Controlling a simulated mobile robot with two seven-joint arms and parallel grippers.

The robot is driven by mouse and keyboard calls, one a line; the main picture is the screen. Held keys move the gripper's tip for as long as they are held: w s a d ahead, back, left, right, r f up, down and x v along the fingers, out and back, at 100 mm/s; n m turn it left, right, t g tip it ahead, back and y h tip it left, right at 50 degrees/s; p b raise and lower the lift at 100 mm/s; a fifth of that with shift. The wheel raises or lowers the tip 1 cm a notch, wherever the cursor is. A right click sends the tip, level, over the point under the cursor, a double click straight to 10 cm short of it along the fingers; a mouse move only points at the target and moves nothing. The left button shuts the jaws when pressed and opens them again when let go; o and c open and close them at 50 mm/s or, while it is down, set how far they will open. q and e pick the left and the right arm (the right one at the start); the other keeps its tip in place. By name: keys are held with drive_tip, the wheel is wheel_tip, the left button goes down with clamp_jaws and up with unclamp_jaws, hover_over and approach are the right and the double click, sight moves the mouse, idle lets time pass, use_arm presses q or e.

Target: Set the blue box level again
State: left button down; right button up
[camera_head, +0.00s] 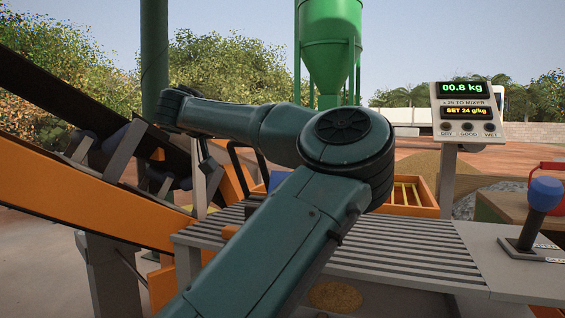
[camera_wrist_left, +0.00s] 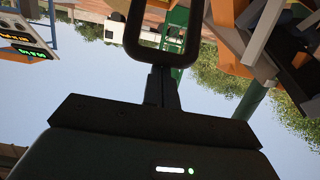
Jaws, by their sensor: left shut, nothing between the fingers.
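A small blue patch (camera_head: 278,180) shows behind my left arm, beside the orange frame. It may be the blue box, but the arm hides most of it, so I cannot tell its tilt. My left arm rises across the middle of the head view and its forearm reaches left toward the conveyor. My right gripper is in neither view.
An orange conveyor (camera_head: 75,205) slopes at the left. A slatted grey table (camera_head: 400,248) lies in front, with an orange frame with yellow bars (camera_head: 408,193) behind. A display (camera_head: 466,110) reads 00.8 kg. A blue-knobbed lever (camera_head: 541,197) stands at the right.

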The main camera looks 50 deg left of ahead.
use_arm(q)
drive_tip(key=s+d+f+t+b, duration=0.1)
drive_tip(key=s+d+f+b, duration=0.1)
drive_tip(key=s+f+b, duration=0.3)
drive_tip(key=b, duration=0.2)
drive_tip(key=shift+d+f+y+b, duration=0.2)
drive_tip(key=shift+d+y+b, duration=0.1)
drive_tip(key=shift+d+b, duration=0.1)
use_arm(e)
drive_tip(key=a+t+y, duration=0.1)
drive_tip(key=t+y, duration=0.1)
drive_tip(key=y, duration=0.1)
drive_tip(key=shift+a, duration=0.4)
use_arm(q)
drive_tip(key=shift+f, duration=0.15)
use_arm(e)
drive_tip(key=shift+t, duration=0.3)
use_arm(q)
wheel_tip(320, 180, up, 5)
drive_tip(key=p, duration=0.4)
drive_tip(key=s+d+f, duration=0.1)
drive_tip(key=s+d, duration=0.3)
drive_tip(key=s, duration=0.4)
drive_tip(key=shift+d+f, duration=0.25)
drive_tip(key=shift+d, duration=0.05)
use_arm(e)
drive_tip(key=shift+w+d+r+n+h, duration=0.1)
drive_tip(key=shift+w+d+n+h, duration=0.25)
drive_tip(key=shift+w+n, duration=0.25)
